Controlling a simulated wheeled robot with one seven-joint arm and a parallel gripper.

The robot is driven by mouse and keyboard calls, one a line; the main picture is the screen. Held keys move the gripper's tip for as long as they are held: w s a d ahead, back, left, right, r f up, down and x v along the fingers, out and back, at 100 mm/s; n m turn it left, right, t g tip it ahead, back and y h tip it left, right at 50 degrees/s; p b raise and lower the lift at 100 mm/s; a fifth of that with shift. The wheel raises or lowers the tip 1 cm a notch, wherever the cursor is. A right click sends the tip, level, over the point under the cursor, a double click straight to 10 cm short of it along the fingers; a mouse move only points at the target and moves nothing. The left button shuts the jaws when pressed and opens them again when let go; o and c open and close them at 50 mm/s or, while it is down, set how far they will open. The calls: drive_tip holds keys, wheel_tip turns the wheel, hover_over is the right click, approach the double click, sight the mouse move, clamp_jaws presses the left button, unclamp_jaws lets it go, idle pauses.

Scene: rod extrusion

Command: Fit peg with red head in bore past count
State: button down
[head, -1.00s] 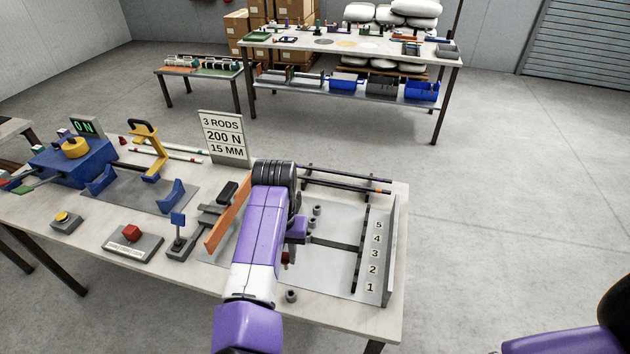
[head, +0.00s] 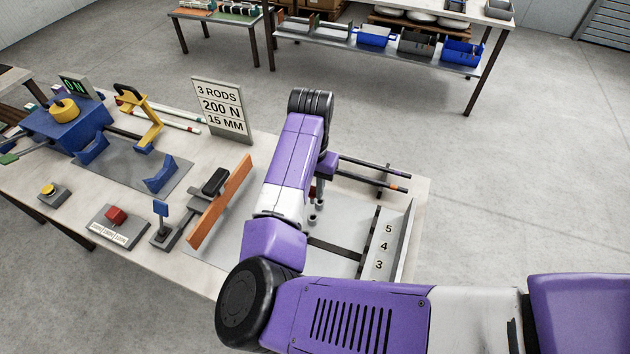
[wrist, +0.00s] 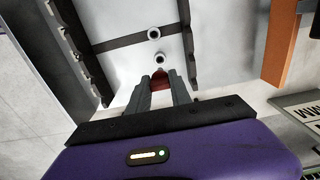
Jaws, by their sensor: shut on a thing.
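My gripper (wrist: 160,78) is shut on the peg with red head (wrist: 159,83); in the wrist view only its red part shows between the fingers. The rest of the peg is hidden. Two grey round bosses with dark holes stand on the pale plate beyond the fingertips, a nearer one (wrist: 159,58) and a farther one (wrist: 154,33). Both also show in the head view, just below my gripper. The numbered strip (head: 401,239) at the plate's right edge shows 5, 4 and 3; my arm hides its lower end. A sign (head: 222,108) reads 3 RODS, 200 N, 15 MM.
An orange board (head: 220,203) stands left of the plate. Dark rods (head: 375,170) lie across supports at the back. A dark notched rail (head: 370,237) runs beside the numbers. A blue device (head: 68,123) and red button box (head: 117,217) are at the left.

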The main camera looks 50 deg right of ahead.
sight(312, 195)
drive_tip(key=shift+f, duration=0.1)
drive_tip(key=shift+a+f+b, duration=0.1)
drive_tip(key=shift+f+b, duration=1.6)
drive_tip(key=shift+f, duration=1.1)
drive_tip(key=shift+p, duration=0.8)
drive_tip(key=shift+f+b, duration=0.95)
drive_tip(key=shift+f, duration=0.95)
drive_tip(key=c, duration=1.1)
unclamp_jaws()
drive_tip(key=shift+r+b, duration=0.5)
drive_tip(key=shift+r, duration=3.45)
